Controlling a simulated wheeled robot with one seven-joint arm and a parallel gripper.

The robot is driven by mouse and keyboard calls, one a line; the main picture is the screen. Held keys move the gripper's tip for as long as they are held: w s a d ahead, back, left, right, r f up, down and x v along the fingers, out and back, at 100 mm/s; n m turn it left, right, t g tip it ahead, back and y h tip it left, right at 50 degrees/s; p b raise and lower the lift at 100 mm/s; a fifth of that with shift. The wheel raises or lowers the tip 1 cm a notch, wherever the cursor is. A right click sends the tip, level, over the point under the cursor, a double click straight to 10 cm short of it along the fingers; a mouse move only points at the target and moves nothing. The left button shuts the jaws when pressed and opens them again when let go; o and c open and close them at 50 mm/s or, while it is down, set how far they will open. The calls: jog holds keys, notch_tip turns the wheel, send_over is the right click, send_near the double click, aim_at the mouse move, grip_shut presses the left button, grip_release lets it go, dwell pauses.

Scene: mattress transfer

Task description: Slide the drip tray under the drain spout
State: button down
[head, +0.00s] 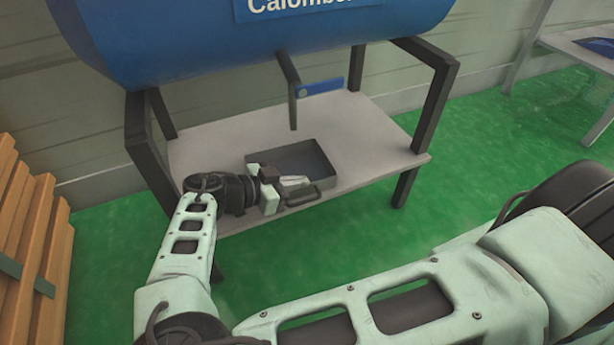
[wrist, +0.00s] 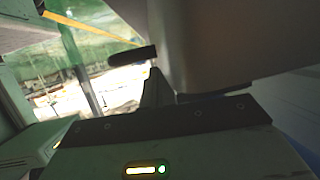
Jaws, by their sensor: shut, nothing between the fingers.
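The drip tray (head: 318,158) is a shallow grey open box with a dark handle (head: 303,197) on its near side. It sits on the light shelf under the blue tank (head: 250,40). The drain spout (head: 292,95) is a dark pipe hanging from the tank. In the head view its lower end shows just above the tray's far rim; the gap in depth is hard to judge. My gripper (head: 294,182) is shut and empty at the tray's near left, beside the handle; contact is unclear. The wrist view shows a large grey surface (wrist: 220,40) close up, possibly the tray.
Dark stand legs (head: 437,95) rise at the shelf's corners. The shelf's right part (head: 385,155) is bare. Wooden slats (head: 30,235) stand at the left, and another table (head: 580,45) is at the far right.

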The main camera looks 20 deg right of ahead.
jog(key=shift+a+f, duration=0.2)
jog(key=shift+f, duration=0.15)
notch_tip(320, 180, up, 11)
jog(key=p, duration=0.7)
jog(key=s+d+n+g+y+p, duration=0.2)
jog(key=s+n+g+y, duration=0.45)
jog(key=s, duration=0.45)
jog(key=s+a+r+n+t+y+p, duration=0.2)
jog(key=s+r+n+y, duration=0.25)
jog(key=r+n, duration=0.5)
jog(key=s+a+r+n+t+y+p, duration=0.25)
jog(key=s+r+n, duration=0.4)
jog(key=r, duration=0.55)
notch_tip(320, 180, up, 38)
jog(key=n+p, duration=0.1)
jog(key=p, duration=3.6)
jog(key=shift+w+d+y, duration=0.3)
jog(key=shift+y, duration=0.15)
jog(key=shift+n, duration=0.25)
